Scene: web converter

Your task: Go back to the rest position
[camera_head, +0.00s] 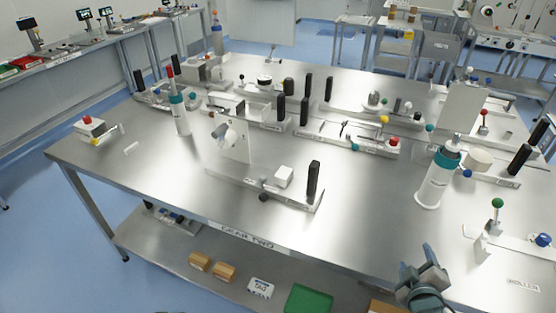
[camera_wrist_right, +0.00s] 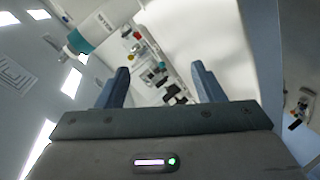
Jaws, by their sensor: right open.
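My right gripper (camera_head: 424,272) is at the bottom right of the head view, at the near edge of the steel table (camera_head: 380,215). Its two fingers also show in the right wrist view (camera_wrist_right: 161,88), spread apart with nothing between them. A white bottle with a teal collar (camera_head: 434,185) stands upright on the table beyond the gripper. A bottle with a teal band also shows at the upper left of the right wrist view (camera_wrist_right: 82,40). My left gripper is in neither view.
Fixtures with black handles stand across the table, one near the middle front (camera_head: 265,185). A green-knobbed fixture (camera_head: 490,235) stands right of the gripper. The lower shelf holds small brown boxes (camera_head: 224,271) and a green tray (camera_head: 309,299). Blue floor lies left of the table.

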